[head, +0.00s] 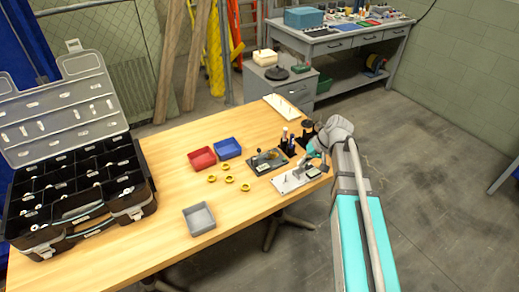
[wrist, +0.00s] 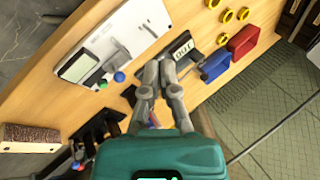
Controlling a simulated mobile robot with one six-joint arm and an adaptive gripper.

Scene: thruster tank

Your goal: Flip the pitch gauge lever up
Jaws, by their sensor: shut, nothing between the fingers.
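Two small instruments stand side by side on the wooden table, and I cannot tell by any label which is the pitch gauge. One is a white plate (head: 292,182) with a grey lever-like mechanism; in the wrist view the plate (wrist: 105,40) carries a greenish display and small coloured knobs. The other has a dark base (head: 268,160); in the wrist view its pale display (wrist: 182,47) shows dark digits. My gripper (wrist: 165,62) is shut and empty, its fingertips between the two instruments in that picture. It partly hides the dark one.
Black holders with tools (head: 290,142) stand just behind the instruments. A red bin (head: 202,158), a blue bin (head: 228,148) and several yellow rings (head: 229,180) lie to the left. A grey bin (head: 199,218) stands nearer. An open black case (head: 75,195) fills the table's left end.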

